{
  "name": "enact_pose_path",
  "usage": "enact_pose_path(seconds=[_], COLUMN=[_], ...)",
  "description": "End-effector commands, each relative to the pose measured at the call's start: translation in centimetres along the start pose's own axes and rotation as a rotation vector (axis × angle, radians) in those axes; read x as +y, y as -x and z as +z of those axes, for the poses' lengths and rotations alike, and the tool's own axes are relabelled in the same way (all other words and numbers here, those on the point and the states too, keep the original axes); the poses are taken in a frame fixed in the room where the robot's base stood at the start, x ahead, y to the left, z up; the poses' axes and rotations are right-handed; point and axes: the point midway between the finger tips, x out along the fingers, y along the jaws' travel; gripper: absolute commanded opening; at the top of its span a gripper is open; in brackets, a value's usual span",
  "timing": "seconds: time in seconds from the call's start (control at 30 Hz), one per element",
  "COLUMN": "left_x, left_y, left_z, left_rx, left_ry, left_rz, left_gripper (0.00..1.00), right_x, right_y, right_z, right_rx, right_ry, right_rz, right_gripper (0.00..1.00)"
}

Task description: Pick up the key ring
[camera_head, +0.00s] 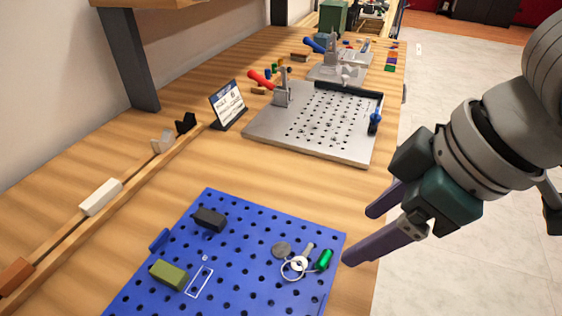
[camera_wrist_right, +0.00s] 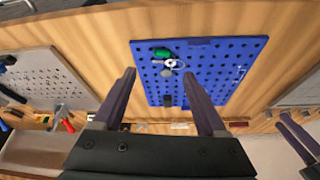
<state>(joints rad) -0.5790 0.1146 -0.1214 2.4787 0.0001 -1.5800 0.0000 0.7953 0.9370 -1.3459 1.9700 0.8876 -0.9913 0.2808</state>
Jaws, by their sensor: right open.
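The key ring (camera_head: 296,267) lies on the right part of the blue pegboard (camera_head: 229,252), with a silver key and a green fob (camera_head: 324,259) beside the loop. In the right wrist view the key ring (camera_wrist_right: 172,64) and its green fob show near the board's upper left corner, seen between my fingers. My right gripper (camera_head: 359,236) is open and empty, just right of the board and apart from the key ring. In the right wrist view, purple finger-like parts (camera_wrist_right: 299,136) at the right edge look like my left gripper; their opening is unclear.
A black block (camera_head: 210,219) and an olive block (camera_head: 169,274) sit further left on the board. A metal plate (camera_head: 320,125) with clamps stands behind. Bare wood separates plate and board.

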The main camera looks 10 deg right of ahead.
Motion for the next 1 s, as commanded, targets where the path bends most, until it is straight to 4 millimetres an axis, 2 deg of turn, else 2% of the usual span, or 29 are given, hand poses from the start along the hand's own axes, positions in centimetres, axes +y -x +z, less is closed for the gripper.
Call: enact_pose_path(seconds=[0.1, 0.37, 0.6, 0.9, 1.0], left_x=[-0.1, -0.2, -0.3, -0.2, -0.2], left_y=[-0.3, -0.7, -1.4, -1.4, -1.4], left_z=[0.1, 0.2, 0.5, 0.5, 0.5], left_rx=[0.001, 0.001, 0.0, 0.0, -0.001], left_ry=[0.0, -0.005, -0.007, -0.007, -0.007], left_rz=[-0.002, -0.007, -0.009, -0.008, -0.008], left_gripper=[0.62, 0.62, 0.62, 0.62, 0.62], right_x=[-0.1, -0.2, -0.3, -0.2, -0.2], right_y=[-2.0, -4.6, -8.3, -8.9, -8.9], right_z=[0.0, 0.0, 0.3, 0.3, 0.3], right_rx=[0.0, 0.0, 0.0, 0.0, 0.0], right_ry=[0.002, 0.004, 0.004, 0.004, 0.004], right_rz=[-0.002, -0.001, -0.001, 0.0, 0.0], right_gripper=[0.75, 0.75, 0.75, 0.75, 0.66])
